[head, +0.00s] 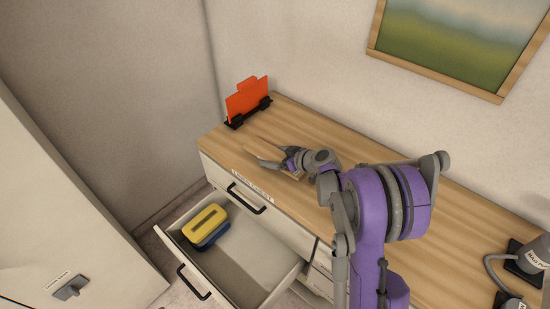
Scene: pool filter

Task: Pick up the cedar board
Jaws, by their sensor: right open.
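The cedar board (263,158) seems to be the thin tan piece lying on the wooden top of the cabinet, near its left end. It is small in the head view and partly hidden by my right gripper. My right gripper (285,160) is open at the board, reaching in from the right with its fingers pointing left. I cannot tell whether the fingers touch the board or are around it. My left gripper is not in view.
An orange folder in a black holder (247,100) stands at the cabinet top's back left corner. An open drawer (262,289) below holds a yellow and blue object (206,225). Dark equipment (530,257) stands far right. A grey cabinet (60,190) is at left.

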